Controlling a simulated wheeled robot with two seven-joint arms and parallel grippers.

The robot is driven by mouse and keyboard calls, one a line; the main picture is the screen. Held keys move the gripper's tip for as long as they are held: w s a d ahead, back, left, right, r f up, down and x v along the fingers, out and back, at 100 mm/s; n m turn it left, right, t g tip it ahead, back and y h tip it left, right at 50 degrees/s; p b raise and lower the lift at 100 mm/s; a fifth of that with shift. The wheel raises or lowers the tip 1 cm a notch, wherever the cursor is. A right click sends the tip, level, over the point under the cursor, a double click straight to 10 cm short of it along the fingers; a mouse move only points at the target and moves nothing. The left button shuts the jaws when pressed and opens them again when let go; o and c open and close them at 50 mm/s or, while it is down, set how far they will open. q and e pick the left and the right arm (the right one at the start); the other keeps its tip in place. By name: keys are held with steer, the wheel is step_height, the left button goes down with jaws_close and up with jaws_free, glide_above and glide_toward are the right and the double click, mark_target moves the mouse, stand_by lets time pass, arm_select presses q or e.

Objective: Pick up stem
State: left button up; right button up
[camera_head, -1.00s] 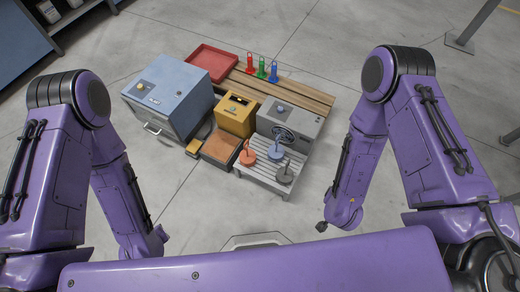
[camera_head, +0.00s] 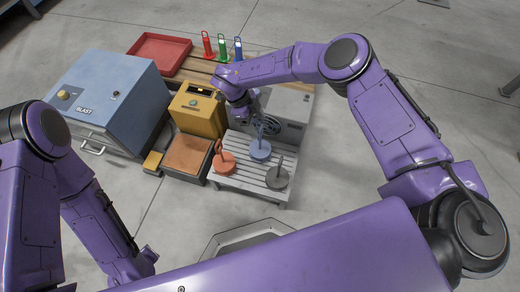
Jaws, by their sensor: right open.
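Three round pieces with upright stems stand on a grey slatted rack (camera_head: 240,180): an orange one (camera_head: 224,164), a blue one (camera_head: 260,151) and a dark grey one (camera_head: 277,179). My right gripper (camera_head: 256,122) is open, pointing down at the top of the blue piece's stem. It partly hides that stem, and I cannot tell whether they touch. My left gripper (camera_head: 144,268) hangs low at the left, far from the rack. Its fingers are too hidden to read.
A blue box marked BLAST (camera_head: 115,95) stands left, beside a yellow device (camera_head: 199,105) and a brown-topped block (camera_head: 187,154). A grey machine (camera_head: 295,108) sits behind the rack. A red tray (camera_head: 160,52) and red, green and blue tagged pieces (camera_head: 222,48) stand at the back.

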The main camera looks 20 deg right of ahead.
mark_target(260, 131)
steer(key=x, duration=0.2)
steer(key=b+x, duration=0.1)
steer(key=x, duration=0.2)
steer(key=shift+s+a, duration=0.1)
steer(key=shift+a, duration=0.15)
jaws_close()
steer(key=shift+r, duration=0.1)
